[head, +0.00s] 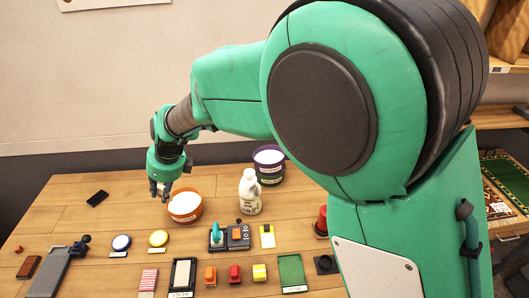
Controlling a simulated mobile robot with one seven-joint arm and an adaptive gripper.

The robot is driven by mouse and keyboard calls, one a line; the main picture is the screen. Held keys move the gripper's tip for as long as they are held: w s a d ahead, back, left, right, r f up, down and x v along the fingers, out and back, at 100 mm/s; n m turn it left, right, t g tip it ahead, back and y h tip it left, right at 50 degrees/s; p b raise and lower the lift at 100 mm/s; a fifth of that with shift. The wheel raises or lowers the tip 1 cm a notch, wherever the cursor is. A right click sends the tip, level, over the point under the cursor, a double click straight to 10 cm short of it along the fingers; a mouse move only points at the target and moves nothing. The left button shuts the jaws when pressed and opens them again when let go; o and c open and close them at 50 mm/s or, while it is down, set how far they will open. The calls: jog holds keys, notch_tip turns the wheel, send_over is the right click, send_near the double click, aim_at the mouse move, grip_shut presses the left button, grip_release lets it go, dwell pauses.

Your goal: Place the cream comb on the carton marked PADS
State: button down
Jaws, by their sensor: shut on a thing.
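My gripper (161,190) points down above the table, at the left of the orange bowl (186,207). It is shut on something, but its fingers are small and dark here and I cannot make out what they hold. I cannot pick out the cream comb anywhere in the head view. I cannot find a carton with a readable PADS mark. My arm hides much of the right side.
A white jug (250,193) and a dark purple bucket (269,165) stand behind the table's middle. A black-framed tray (183,275) and green tray (291,273) lie nearer. The left back is mostly clear.

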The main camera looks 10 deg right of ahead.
jog(key=w+d+m+t+h+p, duration=0.1)
jog(key=w+d+m+p, duration=0.15)
jog(key=w+d, duration=0.95)
jog(key=w+d+m+t+p, duration=0.1)
jog(key=w+d+m, duration=0.15)
jog(key=d, duration=1.85)
jog(key=s+d+m+h+p, duration=0.25)
jog(key=d+m, duration=0.25)
jog(key=d, duration=2.4)
jog(key=s+d+m, duration=0.1)
jog(key=s+d, duration=0.2)
jog(key=d, duration=0.3)
jog(key=s+d+m+p, duration=0.1)
jog(key=s+d, duration=0.2)
jog(key=d, duration=0.3)
jog(key=s+d+m, duration=0.1)
jog(key=s+d, duration=0.2)
jog(key=d, duration=0.3)
notch_tip(320, 180, down, 11)
jog(key=shift+w+t+h, duration=0.15)
jog(key=shift+t+h, duration=0.15)
jog(key=shift+h, duration=0.05)
jog(key=shift+w+d, duration=0.1)
